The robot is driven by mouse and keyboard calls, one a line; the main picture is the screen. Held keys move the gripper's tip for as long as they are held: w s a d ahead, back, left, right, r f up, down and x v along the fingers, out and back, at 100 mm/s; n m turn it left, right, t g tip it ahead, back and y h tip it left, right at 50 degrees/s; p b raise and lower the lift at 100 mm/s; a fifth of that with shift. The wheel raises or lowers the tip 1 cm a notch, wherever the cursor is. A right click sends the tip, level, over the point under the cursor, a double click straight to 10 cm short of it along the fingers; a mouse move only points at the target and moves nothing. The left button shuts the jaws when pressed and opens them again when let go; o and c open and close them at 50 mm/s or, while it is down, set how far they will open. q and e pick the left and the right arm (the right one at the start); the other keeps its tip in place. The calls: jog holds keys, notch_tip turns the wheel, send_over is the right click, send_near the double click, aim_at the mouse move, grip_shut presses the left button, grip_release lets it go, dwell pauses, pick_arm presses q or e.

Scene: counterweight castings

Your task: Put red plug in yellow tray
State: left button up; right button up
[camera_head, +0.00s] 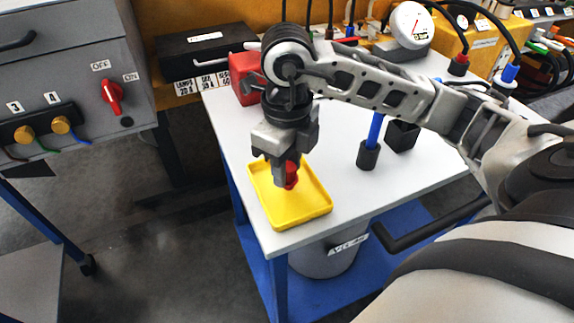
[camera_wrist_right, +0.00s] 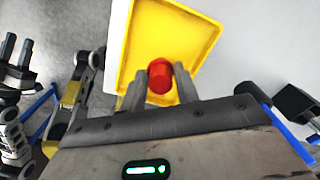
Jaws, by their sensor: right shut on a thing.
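The red plug (camera_head: 291,174) is held between the fingers of my right gripper (camera_head: 284,176), over the yellow tray (camera_head: 308,212). The right wrist view shows the red plug (camera_wrist_right: 160,75) between the two fingertips of my right gripper (camera_wrist_right: 159,88), with the yellow tray (camera_wrist_right: 196,38) behind it. I cannot tell whether the plug touches the tray floor. The tray lies near the front left corner of the white table (camera_head: 350,200). My left gripper does not show in the head view.
A blue post in a black base (camera_head: 368,155) and a black block (camera_head: 402,135) stand right of the tray. A red box (camera_head: 241,70) and a dial gauge (camera_head: 411,25) are farther back. A grey cabinet with a red switch (camera_head: 112,96) stands at the left.

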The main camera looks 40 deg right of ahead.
jog(key=shift+f, duration=0.2)
jog(key=shift+f, duration=0.15)
jog(key=o, duration=0.9)
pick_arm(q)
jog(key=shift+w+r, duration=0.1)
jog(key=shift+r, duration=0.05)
pick_arm(e)
jog(key=shift+r, duration=0.65)
pick_arm(q)
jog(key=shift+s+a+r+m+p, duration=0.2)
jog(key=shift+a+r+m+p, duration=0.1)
jog(key=shift+p, duration=0.95)
pick_arm(e)
notch_tip(320, 180, up, 11)
